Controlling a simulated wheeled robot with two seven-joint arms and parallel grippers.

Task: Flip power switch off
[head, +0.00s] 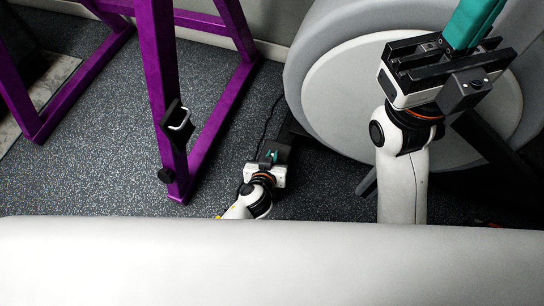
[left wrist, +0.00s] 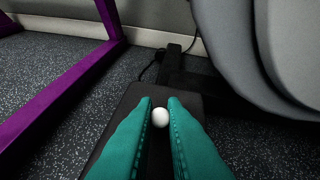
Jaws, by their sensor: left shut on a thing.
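A small white round knob (left wrist: 160,118) shows in the left wrist view, against a dark flat box or foot (left wrist: 190,97) low near the floor. The teal fingers of my left gripper (left wrist: 160,103) are on either side of the knob and shut on it.
A purple metal frame (head: 161,75) with a black and white hook stands left of my left gripper. The large grey wheel housing (head: 318,55) is close on the right.

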